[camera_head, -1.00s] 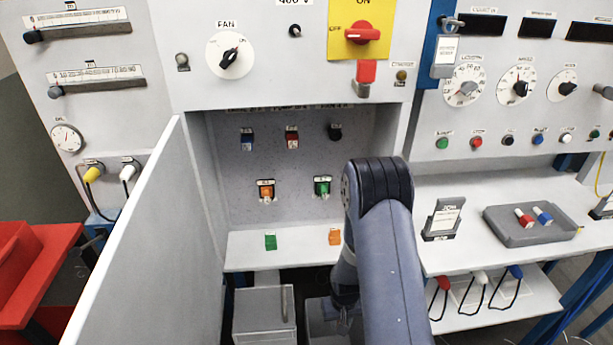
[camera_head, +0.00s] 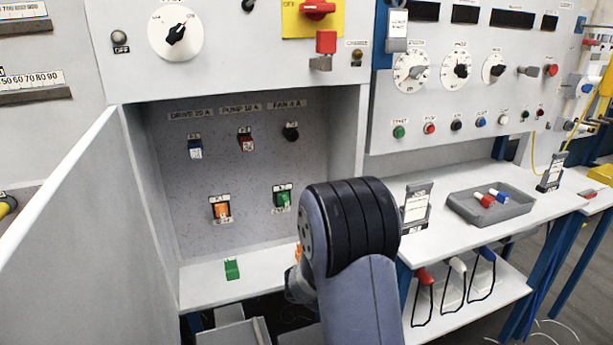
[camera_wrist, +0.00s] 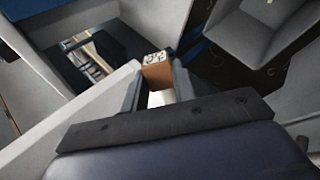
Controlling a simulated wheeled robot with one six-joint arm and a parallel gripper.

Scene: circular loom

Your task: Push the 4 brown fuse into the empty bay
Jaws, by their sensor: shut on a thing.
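In the wrist view my gripper (camera_wrist: 156,84) is shut on a brown fuse (camera_wrist: 156,72), with one finger on each side. The fuse's pale end face carries dark marks too small to read. A blue fuse (camera_head: 195,147) sits in the DRIVE 20 A bay and a red fuse (camera_head: 245,139) in the PUMP 10 A bay.
An orange relay (camera_head: 221,209) and a green relay (camera_head: 283,198) sit below the fuse row. A green block (camera_head: 232,269) lies on the cabinet ledge (camera_head: 200,284). An open door (camera_head: 60,215) stands at left. A grey tray (camera_head: 490,213) is on the right bench.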

